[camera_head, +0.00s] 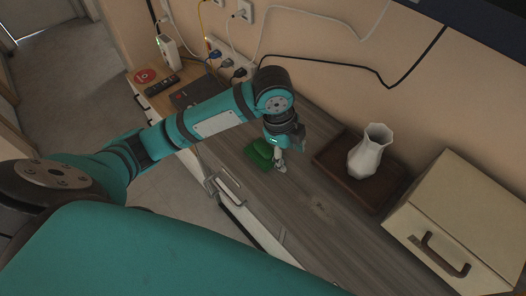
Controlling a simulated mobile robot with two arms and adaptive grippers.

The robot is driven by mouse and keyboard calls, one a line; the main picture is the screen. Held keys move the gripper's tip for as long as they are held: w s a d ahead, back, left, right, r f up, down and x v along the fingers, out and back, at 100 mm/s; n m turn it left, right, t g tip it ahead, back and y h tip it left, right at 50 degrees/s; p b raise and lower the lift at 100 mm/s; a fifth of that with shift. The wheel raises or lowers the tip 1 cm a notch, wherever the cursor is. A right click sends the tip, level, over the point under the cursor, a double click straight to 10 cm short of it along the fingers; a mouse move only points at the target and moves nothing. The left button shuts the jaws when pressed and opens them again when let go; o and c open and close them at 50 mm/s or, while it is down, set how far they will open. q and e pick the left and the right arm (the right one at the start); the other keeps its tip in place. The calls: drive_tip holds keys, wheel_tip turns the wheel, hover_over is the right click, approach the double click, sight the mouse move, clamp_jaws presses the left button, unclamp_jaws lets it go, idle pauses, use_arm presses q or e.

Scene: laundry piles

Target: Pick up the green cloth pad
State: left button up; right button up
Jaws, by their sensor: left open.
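The green cloth pad (261,152) lies on the grey wooden top of the low cabinet, near the middle of the view. It looks folded or bunched, and its right part is partly hidden behind my gripper. My left gripper (280,163) points down at the right edge of the pad, with its fingertips close to the cabinet top. The fingers are open. I cannot tell whether they touch the pad. My right gripper is not in view.
A brown tray (333,157) with a white vase (370,150) stands right of the gripper. A beige box (470,215) with a handle is at the right. A dark book (190,92), a remote (162,85) and a white router (169,52) sit at the far left end. Cables hang along the wall.

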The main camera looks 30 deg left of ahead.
use_arm(q)
drive_tip(key=w+a+r+m+g+y, duration=0.1)
drive_tip(key=w+a+r+m+y, duration=0.2)
drive_tip(key=a+r, duration=0.6)
drive_tip(key=h+p, duration=0.1)
approach(264, 147)
drive_tip(key=f, duration=0.5)
drive_tip(key=shift+w+f, duration=0.15)
drive_tip(key=shift+w, duration=0.25)
drive_tip(key=f, duration=0.2)
drive_tip(key=f+p, duration=0.1)
drive_tip(key=f, duration=0.1)
drive_tip(key=shift+s, duration=0.35)
drive_tip(key=shift+f, duration=0.65)
clamp_jaws()
